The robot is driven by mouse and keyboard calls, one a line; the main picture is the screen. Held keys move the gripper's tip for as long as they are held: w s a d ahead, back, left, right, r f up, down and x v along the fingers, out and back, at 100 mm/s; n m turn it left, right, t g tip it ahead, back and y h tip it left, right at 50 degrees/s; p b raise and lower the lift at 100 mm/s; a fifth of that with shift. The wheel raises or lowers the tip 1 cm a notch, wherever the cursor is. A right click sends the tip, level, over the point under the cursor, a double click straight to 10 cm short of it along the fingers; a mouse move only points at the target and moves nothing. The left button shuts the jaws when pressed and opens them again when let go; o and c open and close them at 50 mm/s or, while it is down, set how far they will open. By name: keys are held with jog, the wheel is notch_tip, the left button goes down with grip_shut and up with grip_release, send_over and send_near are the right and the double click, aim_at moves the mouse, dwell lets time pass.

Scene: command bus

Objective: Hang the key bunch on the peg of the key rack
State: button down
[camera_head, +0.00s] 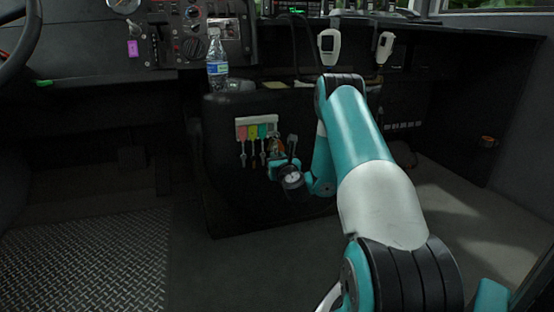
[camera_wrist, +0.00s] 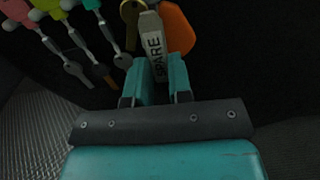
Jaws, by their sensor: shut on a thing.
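My gripper (camera_wrist: 161,75) is shut on the key bunch. In the wrist view, a pale tag (camera_wrist: 153,47) marked SPARE stands between the teal fingers, with an orange fob (camera_wrist: 177,28) to its right and a brass key (camera_wrist: 130,14) to its left. In the head view, the white key rack (camera_head: 245,121) is on the front of the dark console, with coloured-head keys hanging from it. My gripper (camera_head: 285,156) is at the rack's lower right, with the bunch (camera_head: 275,146) small and partly hidden there. I cannot make out the peg or whether the bunch touches it.
Hanging keys (camera_wrist: 75,68) are close to the left of my fingers in the wrist view. A water bottle (camera_head: 217,63) stands on the console above the rack. Two handsets (camera_head: 329,45) are at the dashboard behind my arm. The floor (camera_head: 130,235) at left is clear.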

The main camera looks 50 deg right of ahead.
jog(key=shift+f, duration=0.15)
jog(key=c, duration=1)
grip_release()
jog(key=shift+o, duration=0.2)
jog(key=shift+b+v, duration=1.35)
jog(key=shift+b, duration=1.3)
